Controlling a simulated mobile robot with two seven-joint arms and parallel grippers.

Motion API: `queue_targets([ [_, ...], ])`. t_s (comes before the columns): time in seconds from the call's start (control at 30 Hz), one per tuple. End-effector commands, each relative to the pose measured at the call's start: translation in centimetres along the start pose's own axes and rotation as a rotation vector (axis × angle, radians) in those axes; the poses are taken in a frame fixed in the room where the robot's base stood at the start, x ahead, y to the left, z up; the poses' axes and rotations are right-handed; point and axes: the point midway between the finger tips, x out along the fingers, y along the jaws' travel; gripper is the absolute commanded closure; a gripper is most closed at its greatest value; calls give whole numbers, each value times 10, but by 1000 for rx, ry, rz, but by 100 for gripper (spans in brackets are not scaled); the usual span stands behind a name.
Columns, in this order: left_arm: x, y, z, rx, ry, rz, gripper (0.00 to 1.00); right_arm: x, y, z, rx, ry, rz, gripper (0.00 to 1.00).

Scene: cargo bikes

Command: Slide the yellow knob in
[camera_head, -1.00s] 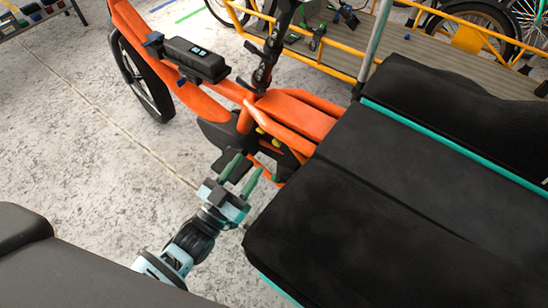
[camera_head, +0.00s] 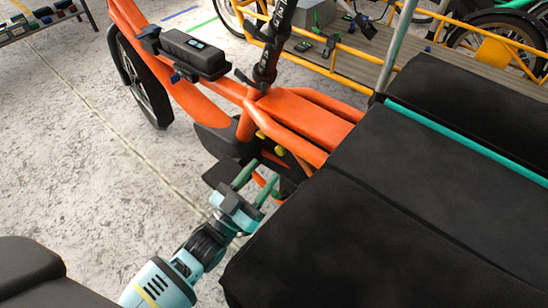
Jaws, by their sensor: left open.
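The yellow knob (camera_head: 281,151) is a small spot low on the orange cargo bike's frame (camera_head: 309,124), by the dark motor housing. A second small yellow spot (camera_head: 260,134) shows just up and left of it; I cannot tell whether both are one part. My left gripper (camera_head: 262,173) is open, its two green fingers pointing up toward the knob from below. In the picture the fingertips are a little below the knob and look apart from it. How far in or out the knob sits is too small to tell. My right gripper is not in view.
The black padded cargo cover (camera_head: 390,215) fills the right, close to the left gripper. A black battery box (camera_head: 193,54) sits on the orange frame. A yellow-railed cargo bed (camera_head: 365,68) stands behind. Pale floor (camera_head: 90,150) is clear at left.

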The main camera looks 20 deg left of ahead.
Motion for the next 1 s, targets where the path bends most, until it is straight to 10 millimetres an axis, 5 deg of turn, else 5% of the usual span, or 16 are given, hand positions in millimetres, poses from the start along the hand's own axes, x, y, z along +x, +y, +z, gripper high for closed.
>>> queue_targets([
  [0.3,43,0,1,-1,0,1,56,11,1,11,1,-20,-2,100],
  [0.73,53,0,0,-1,-1,0,56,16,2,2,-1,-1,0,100],
  [1.0,53,0,0,0,-1,0,92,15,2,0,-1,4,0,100],
])
